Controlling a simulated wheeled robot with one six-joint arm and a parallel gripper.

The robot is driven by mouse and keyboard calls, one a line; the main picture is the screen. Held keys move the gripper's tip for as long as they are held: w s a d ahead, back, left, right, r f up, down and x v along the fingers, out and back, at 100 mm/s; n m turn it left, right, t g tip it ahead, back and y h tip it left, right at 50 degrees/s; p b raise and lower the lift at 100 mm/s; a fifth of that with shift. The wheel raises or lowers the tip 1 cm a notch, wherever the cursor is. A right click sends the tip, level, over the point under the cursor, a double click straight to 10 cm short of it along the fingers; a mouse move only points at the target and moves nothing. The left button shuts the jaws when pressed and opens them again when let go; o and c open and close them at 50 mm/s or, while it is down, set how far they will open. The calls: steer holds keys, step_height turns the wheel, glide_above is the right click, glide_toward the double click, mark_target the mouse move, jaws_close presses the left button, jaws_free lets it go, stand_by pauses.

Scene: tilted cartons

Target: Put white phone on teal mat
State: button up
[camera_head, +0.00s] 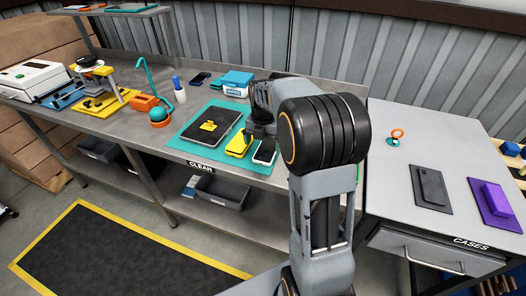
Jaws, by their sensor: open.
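The teal mat (183,145) lies on the steel bench, near its front edge. A phone with a white edge and dark face (265,152) lies at the mat's right end; I cannot tell whether it lies wholly on the mat. My gripper (262,133) is just above and behind this phone, pointing down, partly hidden by my own arm. It is open, and nothing shows between its fingers.
A dark tablet with a yellow piece (209,126) and a yellow device (239,144) crowd the mat. A teal box (237,80) and dark phone (200,78) lie behind. The right table holds a dark case (431,188) and purple case (494,200).

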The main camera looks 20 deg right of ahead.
step_height(320, 180, up, 6)
steer(key=s+a+r+m+t, duration=0.1)
steer(key=s+a+m, duration=0.25)
steer(key=m, duration=0.25)
steer(key=s+a+m+t, duration=0.1)
steer(key=s+a+m, duration=0.1)
steer(key=s+m, duration=0.35)
steer(key=s+a+f+m, duration=0.2)
steer(key=s+m, duration=0.3)
steer(key=m, duration=0.3)
steer(key=s+a+f+m+t, duration=0.1)
steer(key=s+a+f+m, duration=0.1)
steer(key=s+m, duration=0.2)
steer(key=shift+s+m, duration=0.35)
steer(key=shift+m, duration=1.5)
step_height(320, 180, up, 3)
steer(key=shift+f+t+p, duration=0.2)
steer(key=shift+t+p, duration=0.1)
steer(key=shift+p, duration=0.85)
